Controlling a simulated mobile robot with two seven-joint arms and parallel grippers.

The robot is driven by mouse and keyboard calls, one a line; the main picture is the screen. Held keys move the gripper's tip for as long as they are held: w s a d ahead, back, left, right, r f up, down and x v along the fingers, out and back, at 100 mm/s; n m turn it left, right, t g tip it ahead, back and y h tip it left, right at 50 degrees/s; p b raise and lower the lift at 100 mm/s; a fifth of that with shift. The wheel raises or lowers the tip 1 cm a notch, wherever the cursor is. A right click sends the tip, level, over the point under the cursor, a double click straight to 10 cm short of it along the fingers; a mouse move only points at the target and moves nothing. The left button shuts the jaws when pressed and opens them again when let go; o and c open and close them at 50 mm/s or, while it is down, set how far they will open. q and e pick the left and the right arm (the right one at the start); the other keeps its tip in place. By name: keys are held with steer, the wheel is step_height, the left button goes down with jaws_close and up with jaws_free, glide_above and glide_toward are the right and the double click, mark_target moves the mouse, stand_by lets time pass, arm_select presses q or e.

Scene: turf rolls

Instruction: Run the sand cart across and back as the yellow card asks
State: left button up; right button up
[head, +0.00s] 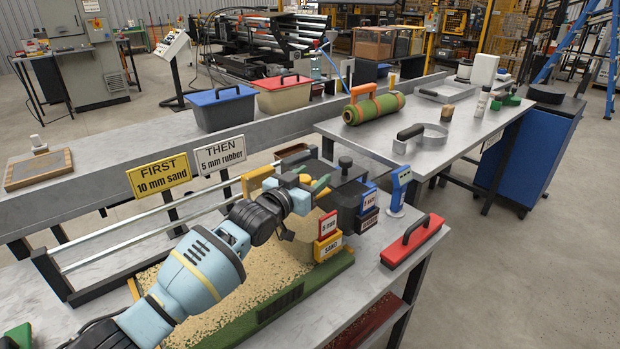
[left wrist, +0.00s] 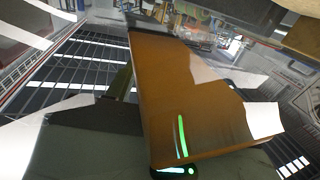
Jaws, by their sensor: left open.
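The yellow card (head: 160,175) reads "FIRST 10 mm sand". The sand cart (head: 300,238) stands over the sandy turf bed (head: 215,307), partly hidden behind my left arm. Its tags (head: 328,237) read "5 mm" in red and "SAND" in yellow. The dark rubber cart (head: 347,193) stands just behind it, with a blue tag above its rubber tag. My left gripper (head: 308,187) is at the top of the sand cart, its fingertips hard to make out. In the left wrist view, a large brown surface (left wrist: 185,95) fills the middle. The right gripper is out of view.
A white card (head: 219,155) reads "THEN 5 mm rubber". A metal rail (head: 130,240) runs behind the bed. A red-based tool (head: 412,241) lies at the bench's right edge, near a blue-and-white device (head: 399,190). A green turf roll (head: 373,108) lies on the back table.

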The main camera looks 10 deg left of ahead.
arm_select(q)
steer(key=shift+s+a+p, duration=0.2)
steer(key=shift+s+p, duration=0.2)
steer(key=shift+p, duration=0.1)
steer(key=p+v, duration=0.2)
steer(key=v, duration=0.1)
steer(key=p+v, duration=0.2)
steer(key=v, duration=0.1)
steer(key=shift+r, duration=0.25)
steer(key=shift+s+a+f, duration=0.1)
steer(key=shift+s+a, duration=0.05)
steer(key=shift+s, duration=0.15)
steer(key=shift+s+f, duration=0.15)
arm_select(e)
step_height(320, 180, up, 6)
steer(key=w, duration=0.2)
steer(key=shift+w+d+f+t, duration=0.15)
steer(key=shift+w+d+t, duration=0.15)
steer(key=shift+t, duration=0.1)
